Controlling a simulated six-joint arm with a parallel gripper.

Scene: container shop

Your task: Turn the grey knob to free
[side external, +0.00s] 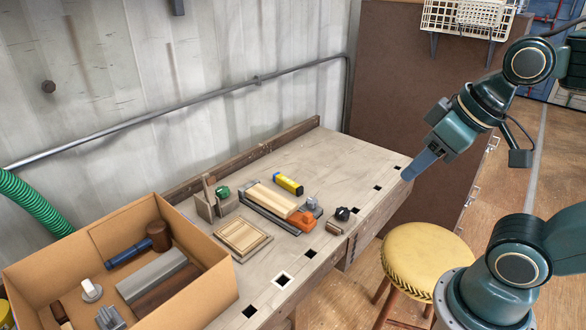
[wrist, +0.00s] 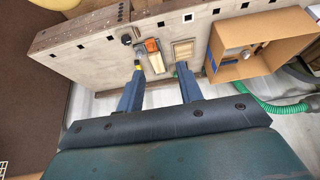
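A small grey knob (side external: 312,204) sits at the right end of a low fixture on the workbench, beside an orange block (side external: 302,221). Its exact shape and setting are too small to tell. The fixture holds a pale wooden board (side external: 272,199) on a dark grey base. My gripper (side external: 407,176) hangs in the air above the bench's right end, apart from the knob. In the wrist view, my gripper (wrist: 160,66) has its two blue fingers wide apart with nothing held. The grey knob cannot be made out surely there.
On the workbench (side external: 330,150) stand a green knob (side external: 222,192) on a wooden block, a yellow-and-black object (side external: 288,184), a black knob (side external: 342,213) and a slatted wooden panel (side external: 242,237). A cardboard box (side external: 215,290) with tools is at left. A yellow stool (side external: 425,255) stands in front.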

